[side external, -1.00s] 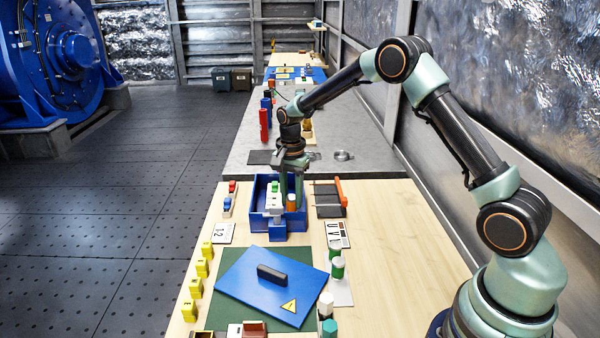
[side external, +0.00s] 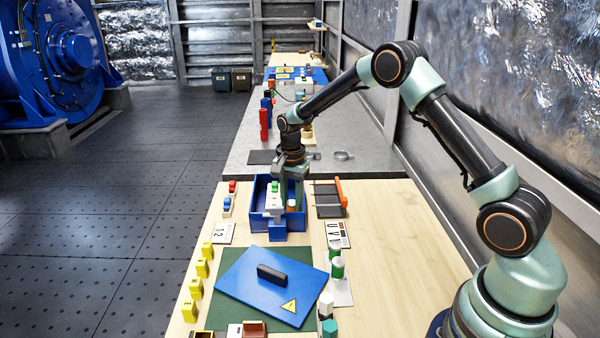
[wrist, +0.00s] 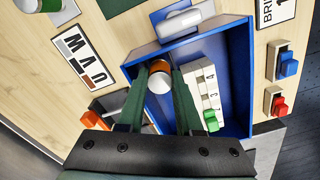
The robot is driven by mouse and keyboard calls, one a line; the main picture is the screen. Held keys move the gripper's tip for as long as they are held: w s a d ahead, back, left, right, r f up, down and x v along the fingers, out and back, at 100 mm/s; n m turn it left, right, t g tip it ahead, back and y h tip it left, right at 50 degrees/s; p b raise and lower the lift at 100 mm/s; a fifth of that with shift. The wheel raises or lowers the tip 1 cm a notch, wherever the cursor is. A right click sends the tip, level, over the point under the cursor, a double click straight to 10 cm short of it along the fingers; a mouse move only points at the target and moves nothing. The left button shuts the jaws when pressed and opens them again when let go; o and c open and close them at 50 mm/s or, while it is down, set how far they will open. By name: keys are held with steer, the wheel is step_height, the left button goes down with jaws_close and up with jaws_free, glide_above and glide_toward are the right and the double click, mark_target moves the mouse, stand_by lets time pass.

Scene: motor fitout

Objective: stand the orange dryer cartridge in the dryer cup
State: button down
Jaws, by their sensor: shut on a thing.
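My gripper (side external: 290,192) reaches down into the right part of the open blue box. In the wrist view my gripper (wrist: 158,74) has its two fingers on either side of the orange dryer cartridge (wrist: 159,67) and is shut on it. The cartridge shows an orange part and a pale part there. In the side view the cartridge (side external: 291,208) shows low inside the box, partly covered by the fingers. I cannot make out the dryer cup, nor tell whether the cartridge is in it.
The blue box (side external: 263,214) has raised walls close around my gripper. A white numbered block (wrist: 206,92) with a green piece stands beside the fingers. A dark rack (side external: 328,200) with an orange bar lies right of the box. A blue lid (side external: 250,295) lies in front.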

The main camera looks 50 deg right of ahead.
mark_target(292, 202)
steer(key=shift+f, duration=0.65)
steer(key=c, duration=0.5)
jaws_free()
step_height(292, 202, up, 12)
steer(key=s+a+r+n+t, duration=0.25)
steer(key=s+r+n, duration=0.35)
steer(key=s+r, duration=0.35)
steer(key=s+a+n+t, duration=0.3)
steer(key=s+n, duration=0.5)
steer(key=s, duration=0.3)
steer(key=shift+s+a+r, duration=0.2)
steer(key=shift+s+a, duration=0.05)
steer(key=shift+s, duration=0.1)
